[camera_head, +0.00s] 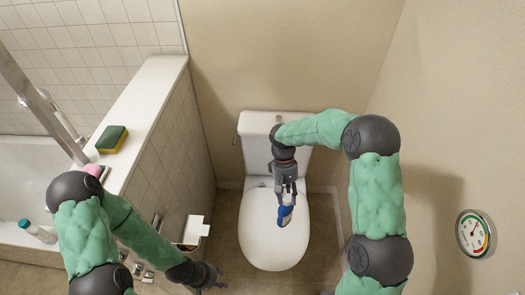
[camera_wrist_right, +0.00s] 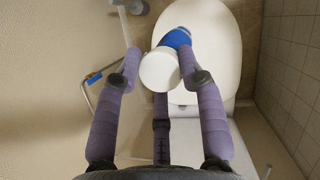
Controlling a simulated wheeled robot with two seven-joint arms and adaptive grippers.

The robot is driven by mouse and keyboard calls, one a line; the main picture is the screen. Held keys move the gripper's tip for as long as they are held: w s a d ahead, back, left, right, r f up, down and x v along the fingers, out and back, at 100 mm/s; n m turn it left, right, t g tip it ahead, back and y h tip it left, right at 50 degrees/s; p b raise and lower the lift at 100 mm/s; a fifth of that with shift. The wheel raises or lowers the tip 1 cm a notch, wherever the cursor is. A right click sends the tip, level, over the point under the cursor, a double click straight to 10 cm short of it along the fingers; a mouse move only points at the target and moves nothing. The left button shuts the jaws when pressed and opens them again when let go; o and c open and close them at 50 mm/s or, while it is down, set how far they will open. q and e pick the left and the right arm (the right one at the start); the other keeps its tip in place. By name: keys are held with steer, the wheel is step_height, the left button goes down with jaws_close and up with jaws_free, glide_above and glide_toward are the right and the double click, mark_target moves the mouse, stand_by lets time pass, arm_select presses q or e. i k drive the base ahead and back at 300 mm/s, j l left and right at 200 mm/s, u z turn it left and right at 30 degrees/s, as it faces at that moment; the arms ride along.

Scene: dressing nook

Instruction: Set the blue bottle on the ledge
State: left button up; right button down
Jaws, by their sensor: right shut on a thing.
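The blue bottle (camera_head: 285,213) is in my right gripper (camera_head: 286,200), above the white toilet lid in the head view. In the right wrist view the bottle shows as a round white end (camera_wrist_right: 160,68) with a blue body (camera_wrist_right: 178,38) behind it. The fingers of my right gripper (camera_wrist_right: 163,70) are on either side of it. The white ledge (camera_head: 157,85) tops the tiled half wall at left, well away from the bottle. My left gripper (camera_head: 214,279) is low at the bottom of the head view, apart from the bottle; its fingers are small and dark.
A green and yellow sponge (camera_head: 112,139) and a pink item (camera_head: 94,170) are on the ledge. The ledge's far part is bare. The toilet (camera_head: 272,240) stands below the bottle. A paper holder (camera_head: 192,230) juts from the half wall. A round dial (camera_head: 473,233) hangs at right.

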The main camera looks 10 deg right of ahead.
mark_target(130, 117)
steer(key=k, duration=0.9)
steer(key=k+u, duration=0.1)
steer(key=u, duration=0.4)
steer(key=k+j+u, duration=0.1)
steer(key=u, duration=0.35)
steer(key=k+j+u, duration=0.1)
steer(key=u, duration=0.4)
steer(key=i+l+u, duration=0.25)
steer(key=i, duration=0.25)
steer(key=i+l+u, duration=0.3)
steer(key=i+l, duration=0.15)
